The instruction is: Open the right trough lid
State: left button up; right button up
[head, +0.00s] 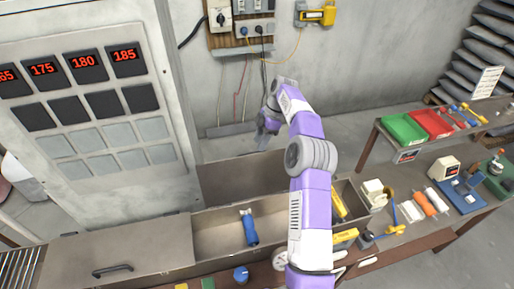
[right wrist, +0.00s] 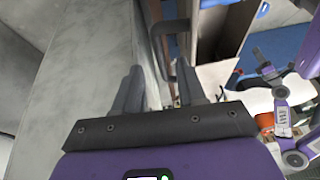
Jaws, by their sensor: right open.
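The right trough lid (head: 240,182) stands raised along the back of the trough (head: 205,240), its inner face showing in the head view. The right part of the trough is open and holds a blue item (head: 250,228). My right gripper (head: 264,132) is just above and behind the lid's top edge. In the right wrist view its fingers (right wrist: 160,92) are spread with nothing clamped. A dark bar handle (right wrist: 158,45) shows just beyond the fingertips; contact is unclear. A small dark end on a purple and white arm, probably my left gripper (right wrist: 265,65), shows at the right there.
The left lid (head: 125,250) lies closed with its handle. A grey cabinet (head: 90,120) with red number displays stands behind it. At the right, a bench holds a green bin (head: 403,129), a red bin (head: 432,124) and tools. My right arm hides part of the trough's right end.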

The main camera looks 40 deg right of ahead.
jog(key=shift+v, duration=1.05)
